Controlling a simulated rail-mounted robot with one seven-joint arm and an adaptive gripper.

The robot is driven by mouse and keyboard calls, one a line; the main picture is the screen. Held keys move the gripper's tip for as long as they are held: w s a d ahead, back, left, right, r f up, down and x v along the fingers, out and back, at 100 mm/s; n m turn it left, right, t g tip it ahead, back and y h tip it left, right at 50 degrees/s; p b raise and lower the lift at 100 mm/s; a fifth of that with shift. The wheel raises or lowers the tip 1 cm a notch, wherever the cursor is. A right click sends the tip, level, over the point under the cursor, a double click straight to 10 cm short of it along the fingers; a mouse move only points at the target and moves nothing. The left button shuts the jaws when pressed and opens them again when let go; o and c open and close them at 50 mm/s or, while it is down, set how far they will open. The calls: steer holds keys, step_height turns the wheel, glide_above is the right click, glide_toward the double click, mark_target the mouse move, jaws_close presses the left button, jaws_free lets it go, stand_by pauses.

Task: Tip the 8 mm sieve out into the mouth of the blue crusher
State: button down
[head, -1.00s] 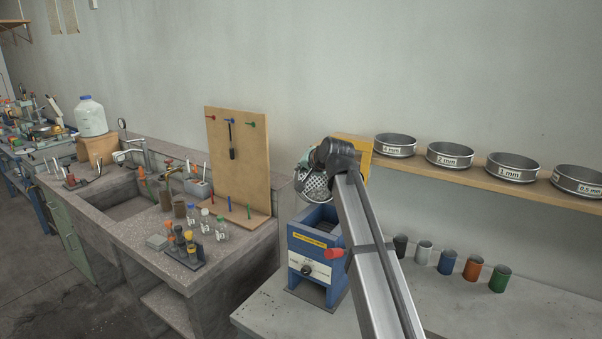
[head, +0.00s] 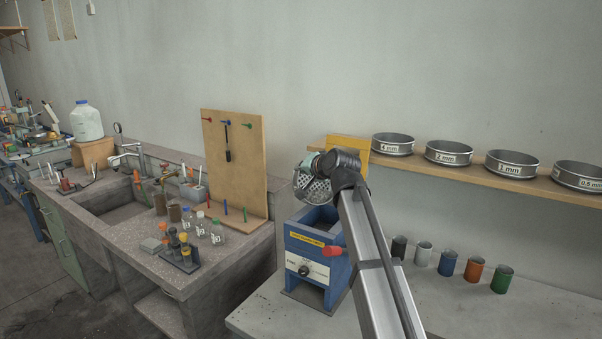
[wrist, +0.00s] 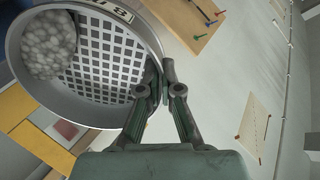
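The 8 mm sieve (wrist: 105,60) fills the upper left of the wrist view, a round metal pan with a square-holed mesh. Grey lumps (wrist: 48,45) are gathered at one side of it. My gripper (wrist: 158,90) is shut on the sieve's rim. In the head view the sieve (head: 318,190) is steeply tilted above the blue crusher (head: 308,258), partly hidden by my gripper (head: 312,166) and wrist. The crusher's open mouth (head: 318,217) is just below the sieve, partly covered by my arm. I see no lumps falling.
A wooden shelf (head: 470,176) at the right holds several labelled sieves. Several coloured cups (head: 447,262) stand on the bench below. A yellow panel (head: 352,150) is behind my wrist. Left are a pegboard (head: 233,155) and a sink (head: 125,205).

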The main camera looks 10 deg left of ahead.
steer(key=shift+s+d+f+t+y+b, duration=0.2)
steer(key=shift+s+d+t+y+b, duration=0.6)
steer(key=shift+b, duration=2.4)
steer(key=shift+s+d+f+t+y+b, duration=0.15)
steer(key=shift+s+d+t+y+b, duration=0.6)
steer(key=shift+b, duration=2.45)
steer(key=shift+s+d+f+t+y+b, duration=0.15)
steer(key=shift+s+t+b, duration=0.3)
steer(key=shift+b, duration=1.55)
steer(key=shift+s+d+t+y+b, duration=0.15)
steer(key=shift+s+d+t+b, duration=0.2)
steer(key=shift+b, duration=1.7)
steer(key=shift+s+d+f+t+y+b, duration=0.15)
steer(key=shift+s+t+b, duration=0.35)
steer(key=shift+b, duration=1.5)
steer(key=shift+s+d+f+t+y+b, duration=0.15)
steer(key=shift+s+d+t+y+b, duration=0.5)
steer(key=shift+b, duration=4.5)
